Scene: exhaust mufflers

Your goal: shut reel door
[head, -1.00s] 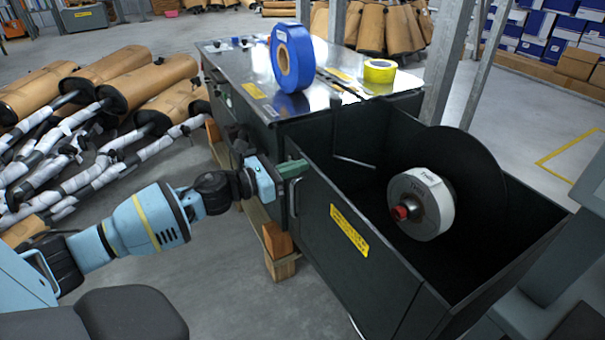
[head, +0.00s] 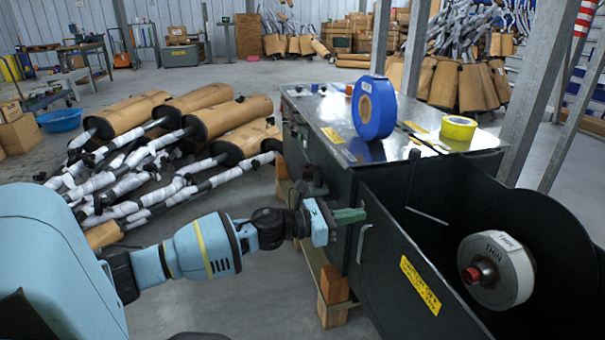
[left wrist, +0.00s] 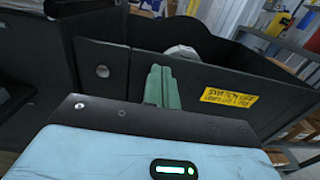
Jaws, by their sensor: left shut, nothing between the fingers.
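The reel door (head: 405,275) is a dark panel with a yellow label and a grey handle (head: 362,243), on the near side of the open-topped reel box. My left gripper (head: 350,215) is shut and empty, its green fingers at the door's upper left end, just above the handle. In the left wrist view the shut fingers (left wrist: 159,85) point at the dark door panel (left wrist: 275,108); whether they touch it I cannot tell. The white reel (head: 495,270) with a red hub sits inside the box against a black disc. My right gripper is not in view.
A metal-topped cabinet (head: 310,110) adjoins the box, carrying a blue roll (head: 374,107) and a yellow tape roll (head: 458,128). Wooden blocks (head: 333,285) stand below it. Wrapped mufflers (head: 190,150) lie on the left. Bare floor (head: 265,300) lies in front.

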